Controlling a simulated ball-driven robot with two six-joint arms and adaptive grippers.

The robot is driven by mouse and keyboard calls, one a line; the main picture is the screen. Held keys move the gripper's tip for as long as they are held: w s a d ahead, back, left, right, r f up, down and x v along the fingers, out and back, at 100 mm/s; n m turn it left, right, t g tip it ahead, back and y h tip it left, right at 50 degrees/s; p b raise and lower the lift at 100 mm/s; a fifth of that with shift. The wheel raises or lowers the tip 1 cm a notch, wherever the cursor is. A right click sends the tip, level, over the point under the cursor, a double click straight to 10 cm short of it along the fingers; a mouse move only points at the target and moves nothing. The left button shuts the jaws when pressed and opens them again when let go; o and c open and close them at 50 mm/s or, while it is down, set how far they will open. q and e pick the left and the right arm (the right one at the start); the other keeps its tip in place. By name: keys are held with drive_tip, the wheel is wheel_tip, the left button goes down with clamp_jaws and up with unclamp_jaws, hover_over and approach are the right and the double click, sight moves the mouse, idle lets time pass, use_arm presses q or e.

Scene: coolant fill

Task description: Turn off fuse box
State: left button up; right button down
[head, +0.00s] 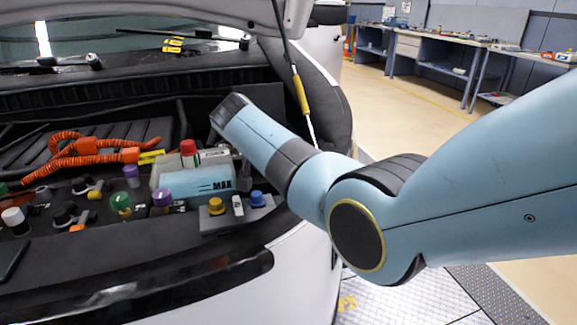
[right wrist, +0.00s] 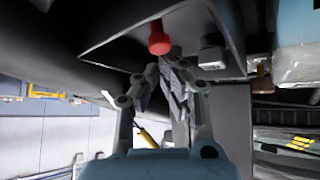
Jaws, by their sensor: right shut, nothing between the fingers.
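In the right wrist view, a dark panel (right wrist: 110,53) carries a round red knob (right wrist: 159,38) and a small grey block like a switch (right wrist: 211,53). No label shows, so I cannot tell whether this is the fuse box. My right gripper (right wrist: 165,66) is shut and empty. Its fingertips are just below the red knob and left of the grey block; whether they touch is unclear. My left gripper is not in view.
A block with a yellow knob (head: 216,206) and a blue knob (head: 257,199) is nearby. A hood strut (head: 301,97) rises behind my arm. Orange cables (head: 75,148) lie left.

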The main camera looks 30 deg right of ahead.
idle(0.3)
drive_tip(key=shift+r+p, duration=0.8)
drive_tip(key=shift+r, duration=0.05)
